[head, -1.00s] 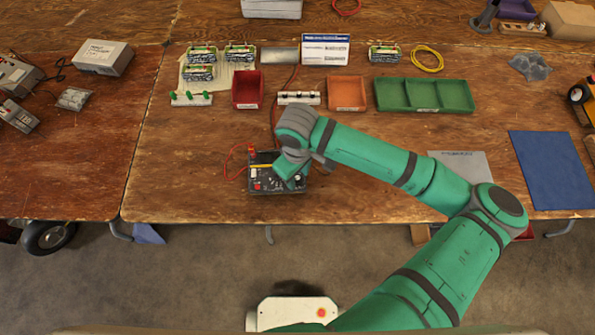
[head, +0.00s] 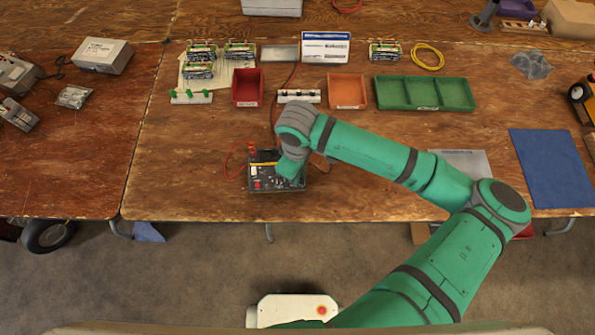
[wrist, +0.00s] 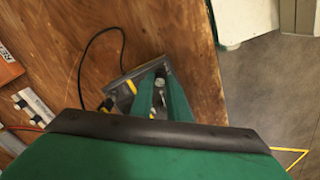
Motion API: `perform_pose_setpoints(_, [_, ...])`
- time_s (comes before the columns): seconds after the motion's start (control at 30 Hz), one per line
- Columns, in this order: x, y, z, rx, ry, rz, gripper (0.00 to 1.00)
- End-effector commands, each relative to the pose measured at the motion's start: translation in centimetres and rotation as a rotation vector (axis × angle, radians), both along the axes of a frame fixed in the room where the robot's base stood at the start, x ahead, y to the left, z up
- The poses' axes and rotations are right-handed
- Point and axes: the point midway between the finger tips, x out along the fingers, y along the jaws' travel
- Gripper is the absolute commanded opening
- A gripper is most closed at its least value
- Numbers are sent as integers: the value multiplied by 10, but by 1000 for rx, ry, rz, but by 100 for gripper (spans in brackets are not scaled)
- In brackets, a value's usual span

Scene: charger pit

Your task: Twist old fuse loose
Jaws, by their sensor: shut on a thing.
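A dark charger unit (head: 266,187) with a red button and a yellow stripe lies near the front edge of the wooden bench. My green gripper (head: 290,178) points down over the right part of its panel. In the wrist view, my gripper (wrist: 161,103) is shut on a small silvery fuse part (wrist: 159,84) between its two green fingers. The charger's corner (wrist: 124,88) shows just behind the fingers. The fuse's lower end and its seat are hidden, so I cannot tell how far it sits in the panel.
Behind the charger stand a red bin (head: 247,88), a white rack (head: 299,96), an orange bin (head: 347,91) and a green divided tray (head: 410,94).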

Motion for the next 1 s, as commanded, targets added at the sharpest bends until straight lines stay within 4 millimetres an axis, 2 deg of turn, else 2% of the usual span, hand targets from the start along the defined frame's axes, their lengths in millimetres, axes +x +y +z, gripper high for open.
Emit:
perform_pose_setpoints(0.3, [0,0,0,0,-1,179,2])
perform_pose_setpoints(0.63, [0,0,0,0,-1,206,2])
perform_pose_setpoints(0.83, [1,-1,0,0,-2,353,2])
perform_pose_setpoints(1.0, [1,0,0,1,-2,400,2])
